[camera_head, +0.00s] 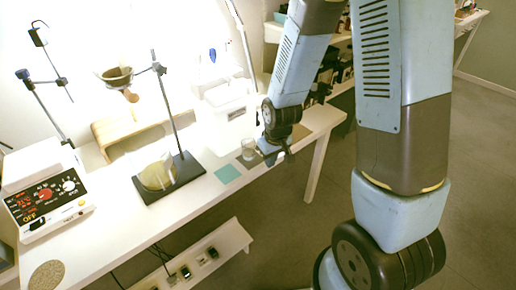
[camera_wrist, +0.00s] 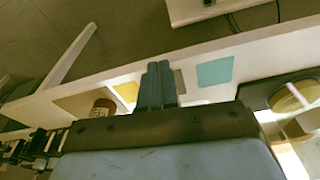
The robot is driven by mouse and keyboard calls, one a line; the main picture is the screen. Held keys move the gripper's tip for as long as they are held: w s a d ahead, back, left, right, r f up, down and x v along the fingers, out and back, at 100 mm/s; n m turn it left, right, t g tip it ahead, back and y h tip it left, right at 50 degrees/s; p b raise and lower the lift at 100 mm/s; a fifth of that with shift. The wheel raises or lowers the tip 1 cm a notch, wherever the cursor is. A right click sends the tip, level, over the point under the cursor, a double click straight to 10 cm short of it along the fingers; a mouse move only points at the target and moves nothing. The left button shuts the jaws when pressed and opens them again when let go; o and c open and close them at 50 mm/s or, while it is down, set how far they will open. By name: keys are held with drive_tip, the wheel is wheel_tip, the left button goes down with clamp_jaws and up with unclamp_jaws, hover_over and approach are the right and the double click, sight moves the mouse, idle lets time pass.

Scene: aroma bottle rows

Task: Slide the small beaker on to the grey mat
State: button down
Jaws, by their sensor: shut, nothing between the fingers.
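The small clear beaker (camera_head: 249,148) stands on the white table in the head view, just left of my gripper. A grey mat (camera_wrist: 179,82) shows in the wrist view beside my fingers, partly hidden by them. In the head view the beaker's base is at or over the grey patch (camera_head: 246,163); I cannot tell how much of it rests on the mat. My gripper (camera_head: 271,157) is low at the table, right of the beaker, its fingers shut and empty. The shut fingers (camera_wrist: 157,68) show in the wrist view, where I cannot make out the beaker.
A teal mat (camera_head: 227,174) lies left of the grey one, and a yellow mat (camera_wrist: 127,92) shows near an amber bottle (camera_wrist: 103,107). A flask (camera_head: 157,175) stands on a black stand base (camera_head: 170,188). A control box (camera_head: 47,200) is at the table's left.

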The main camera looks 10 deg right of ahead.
approach(251, 150)
wheel_tip(251, 150, down, 5)
drive_tip(key=w, duration=0.1)
drive_tip(key=shift+a+f, duration=0.35)
drive_tip(key=shift+f, duration=0.15)
drive_tip(key=shift+s, duration=0.15)
drive_tip(key=shift+s+d+f, duration=0.1)
drive_tip(key=shift+s+d, duration=0.3)
drive_tip(key=shift+s, duration=0.3)
